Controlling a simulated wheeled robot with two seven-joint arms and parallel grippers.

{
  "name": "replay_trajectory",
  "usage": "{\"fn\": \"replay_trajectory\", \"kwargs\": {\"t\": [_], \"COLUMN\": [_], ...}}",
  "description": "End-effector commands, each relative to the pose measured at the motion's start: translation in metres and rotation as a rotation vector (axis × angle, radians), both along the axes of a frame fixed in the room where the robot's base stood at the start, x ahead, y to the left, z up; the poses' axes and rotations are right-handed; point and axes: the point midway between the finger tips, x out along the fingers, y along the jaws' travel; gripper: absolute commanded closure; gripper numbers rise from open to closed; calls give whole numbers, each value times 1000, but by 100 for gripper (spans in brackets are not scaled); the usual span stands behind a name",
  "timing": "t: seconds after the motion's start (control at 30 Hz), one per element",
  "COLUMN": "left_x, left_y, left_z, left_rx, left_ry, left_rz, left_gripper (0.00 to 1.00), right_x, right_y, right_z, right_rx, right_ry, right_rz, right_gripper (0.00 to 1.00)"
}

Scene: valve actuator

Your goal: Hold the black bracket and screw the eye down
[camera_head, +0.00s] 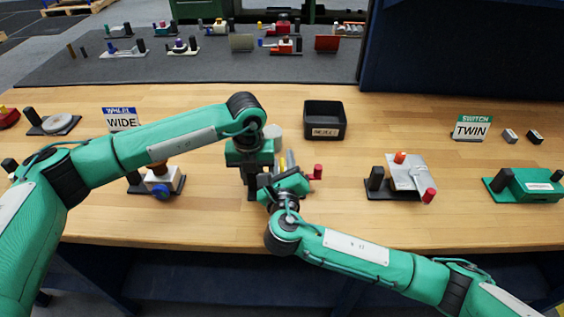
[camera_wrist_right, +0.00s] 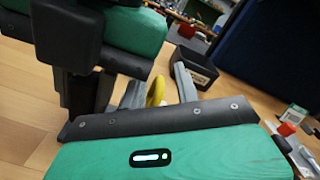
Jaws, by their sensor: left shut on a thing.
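My left gripper (camera_head: 251,179) points down at the middle of the table. It is shut on the black bracket (camera_head: 252,193), most of which the gripper and arm hide. My left gripper also shows dark and large at the upper left of the right wrist view (camera_wrist_right: 85,85). My right gripper (camera_head: 286,160) is just to its right. In the right wrist view its two grey fingers stand apart, with the yellow eye (camera_wrist_right: 156,91) between them. A gap shows between the eye and the right finger. The eye's lower part and thread are hidden behind the gripper body.
A red knob (camera_head: 316,171) sticks out right of my right gripper. A black bin (camera_head: 325,119) stands behind. A device with a grey plate (camera_head: 408,176) and a green box (camera_head: 535,186) are to the right. A device with a blue knob (camera_head: 160,186) is left.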

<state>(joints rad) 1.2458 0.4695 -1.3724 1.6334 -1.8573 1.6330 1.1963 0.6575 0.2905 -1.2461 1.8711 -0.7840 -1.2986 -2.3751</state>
Motion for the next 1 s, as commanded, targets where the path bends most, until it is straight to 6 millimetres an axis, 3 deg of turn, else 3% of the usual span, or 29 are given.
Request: {"fn": "replay_trajectory", "kwargs": {"t": [0.07, 0.23, 0.47, 1.0], "left_x": [-3, -3, -2, -1], "left_y": [-1, -1, 0, 3], "left_z": [-5, -5, -5, -5], "left_rx": [1, 1, 3, 8], "left_ry": [9, 9, 9, 9], "left_rz": [-4, -3, -1, 4], "left_gripper": [100, 100, 100, 100], "right_x": [0, 0, 0, 1], "right_y": [0, 0, 0, -2], "right_z": [-1, -1, 0, 1], "right_rx": [0, 0, 0, 2], "right_ry": [0, -1, -2, -4], "right_rz": [0, -1, -24, -383], "right_gripper": [68, 100, 100, 100]}}
